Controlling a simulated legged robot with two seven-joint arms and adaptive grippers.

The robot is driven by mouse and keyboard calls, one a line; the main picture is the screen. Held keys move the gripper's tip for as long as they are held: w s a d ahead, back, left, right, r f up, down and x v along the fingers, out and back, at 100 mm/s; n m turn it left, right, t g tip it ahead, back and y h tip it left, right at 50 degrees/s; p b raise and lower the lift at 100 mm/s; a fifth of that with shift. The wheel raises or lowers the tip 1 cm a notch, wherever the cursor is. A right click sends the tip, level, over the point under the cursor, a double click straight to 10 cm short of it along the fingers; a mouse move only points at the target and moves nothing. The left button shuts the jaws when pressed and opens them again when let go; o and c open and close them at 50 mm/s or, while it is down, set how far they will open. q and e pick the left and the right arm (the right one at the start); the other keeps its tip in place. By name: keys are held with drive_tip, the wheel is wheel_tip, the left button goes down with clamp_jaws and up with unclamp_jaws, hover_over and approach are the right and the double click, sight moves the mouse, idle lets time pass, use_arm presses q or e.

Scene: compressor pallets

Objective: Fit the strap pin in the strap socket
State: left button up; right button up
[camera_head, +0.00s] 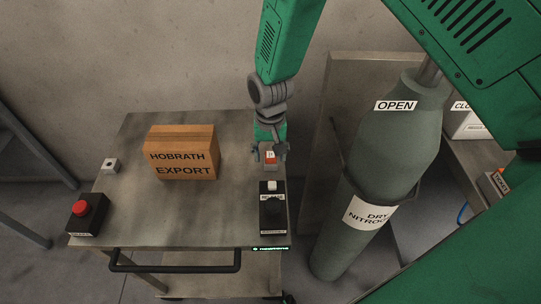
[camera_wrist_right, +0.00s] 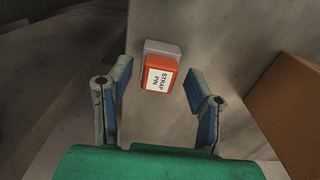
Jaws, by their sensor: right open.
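The strap pin (camera_head: 270,158) is a small orange block with a grey part and a white label. It is at the right side of the steel table, and its label reads STRAP PIN in the right wrist view (camera_wrist_right: 159,76). My right gripper (camera_head: 269,151) is open over the pin. In the right wrist view its fingers (camera_wrist_right: 160,84) stand apart on either side of the pin; I cannot tell whether they touch it. A small grey block with a dark hole (camera_head: 112,165) at the table's left may be the strap socket; no label shows. My left gripper is not in view.
A cardboard box (camera_head: 185,153) stands mid-table. A red-button box (camera_head: 87,214) is at front left; a black box with a white top piece (camera_head: 272,212) is in front of the pin. A strapped nitrogen cylinder (camera_head: 392,145) stands right of the table. The front middle is clear.

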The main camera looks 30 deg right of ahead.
drive_tip(key=shift+d, duration=0.1)
drive_tip(key=shift+a+r+p, duration=0.1)
drive_tip(key=shift+a+p, duration=0.2)
drive_tip(key=shift+a, duration=0.2)
drive_tip(key=shift+d, duration=0.2)
drive_tip(key=shift+d, duration=0.2)
clamp_jaws()
drive_tip(key=shift+a, duration=0.1)
